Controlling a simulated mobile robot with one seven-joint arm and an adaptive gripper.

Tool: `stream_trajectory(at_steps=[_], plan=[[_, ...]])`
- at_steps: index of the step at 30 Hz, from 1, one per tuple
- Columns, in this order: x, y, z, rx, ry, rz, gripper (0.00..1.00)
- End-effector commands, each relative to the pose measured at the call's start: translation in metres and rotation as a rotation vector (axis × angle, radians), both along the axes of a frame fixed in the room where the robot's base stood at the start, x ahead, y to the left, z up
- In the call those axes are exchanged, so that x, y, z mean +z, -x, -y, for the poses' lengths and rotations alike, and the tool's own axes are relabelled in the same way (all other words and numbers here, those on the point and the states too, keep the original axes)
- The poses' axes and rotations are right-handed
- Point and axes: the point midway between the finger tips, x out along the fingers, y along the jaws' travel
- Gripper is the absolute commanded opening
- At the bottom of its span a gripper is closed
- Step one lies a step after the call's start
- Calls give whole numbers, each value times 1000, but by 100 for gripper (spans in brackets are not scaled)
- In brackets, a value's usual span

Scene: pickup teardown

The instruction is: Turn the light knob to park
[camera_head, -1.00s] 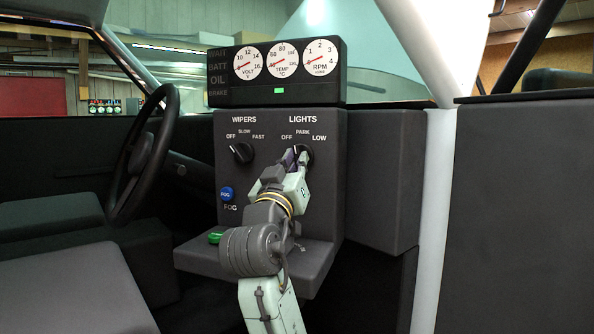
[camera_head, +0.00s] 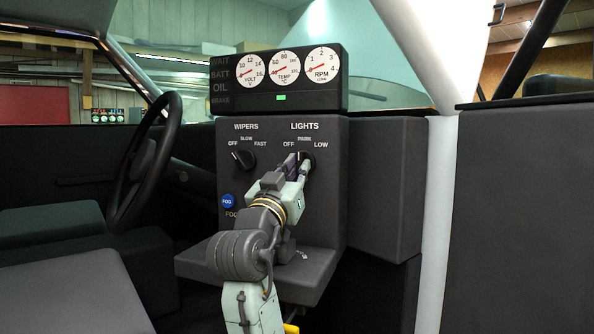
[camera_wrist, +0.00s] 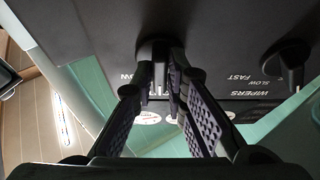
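The black light knob (camera_head: 310,160) sits on the dash panel under the LIGHTS label with OFF, PARK and LOW. My gripper (camera_head: 300,164) is in front of it and covers most of it, so its pointing direction cannot be told in the head view. In the wrist view the light knob (camera_wrist: 158,50) is at the upper middle, its grip standing between the two fingertips. My gripper (camera_wrist: 161,75) is open around the grip, with a small gap seeming to remain at the sides.
The wiper knob (camera_head: 243,159) is left of the light knob, with the blue fog button (camera_head: 228,201) below it. The gauge cluster (camera_head: 278,100) is above. A shelf (camera_head: 310,270) juts out below, beneath my arm. The steering wheel (camera_head: 145,160) is at the left.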

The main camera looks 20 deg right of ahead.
Motion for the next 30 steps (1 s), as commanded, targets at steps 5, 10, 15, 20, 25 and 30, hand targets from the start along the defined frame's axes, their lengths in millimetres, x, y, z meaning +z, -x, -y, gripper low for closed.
stream_trajectory(at_steps=[5, 10, 15, 20, 25, 30], plan=[[0, 0, 0, 0, 1, 1, 27], [0, 0, 0, 0, 1, 0, 32], [0, 0, 0, 0, 1, 0, 32], [-4, 8, -8, 2, 1, 2, 32], [-17, 31, -28, 4, 0, 1, 32], [-31, 57, -49, 4, 1, 2, 32]])
